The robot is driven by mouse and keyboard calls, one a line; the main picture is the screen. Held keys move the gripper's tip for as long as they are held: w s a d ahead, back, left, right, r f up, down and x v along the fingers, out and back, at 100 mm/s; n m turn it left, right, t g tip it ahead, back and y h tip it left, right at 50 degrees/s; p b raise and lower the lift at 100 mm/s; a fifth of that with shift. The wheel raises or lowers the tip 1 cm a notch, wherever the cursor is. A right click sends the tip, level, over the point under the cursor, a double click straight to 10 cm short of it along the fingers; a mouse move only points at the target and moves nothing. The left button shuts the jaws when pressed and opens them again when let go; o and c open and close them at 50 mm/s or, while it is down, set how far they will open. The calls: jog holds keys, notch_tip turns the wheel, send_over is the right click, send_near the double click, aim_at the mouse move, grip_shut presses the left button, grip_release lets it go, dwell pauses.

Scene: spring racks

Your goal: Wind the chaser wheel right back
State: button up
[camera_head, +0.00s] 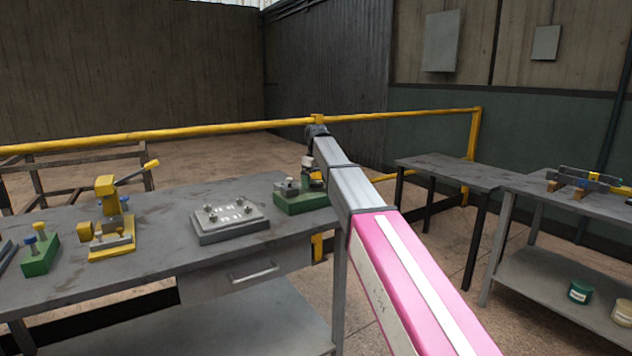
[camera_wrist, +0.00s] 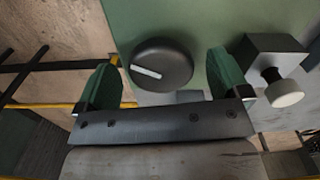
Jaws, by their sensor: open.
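A dark round wheel (camera_wrist: 165,58) with a white bar mark on its face, which looks like the chaser wheel, shows in the wrist view on a green base (camera_wrist: 195,20). The white mark points toward the left and slightly up. My gripper (camera_wrist: 166,70) is open, with one green finger to the left of the wheel and one to the right. Gaps show beside the wheel, and I cannot tell the height between them. In the head view the green base (camera_head: 302,203) sits at the bench's right end; my arm partly hides it, and the wheel cannot be made out there.
A dark block with a pale round knob (camera_wrist: 285,94) stands right of the right finger. On the bench (camera_head: 150,225) are a grey plate fixture (camera_head: 230,222), a yellow lever press (camera_head: 108,215) and another green block (camera_head: 40,258). A second bench (camera_head: 450,172) stands right.

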aim_at(316, 181)
notch_tip(316, 181, up, 11)
jog(key=shift+f, duration=0.2)
dwell(0.4)
jog(key=shift+s+d+f+t+y, duration=0.9)
jog(key=shift+s+d+t+y, duration=0.55)
jog(key=shift+s+t+y, duration=0.2)
jog(key=x, duration=1)
jog(key=shift+d, duration=0.15)
jog(key=c, duration=0.9)
jog(key=shift+r, duration=0.1)
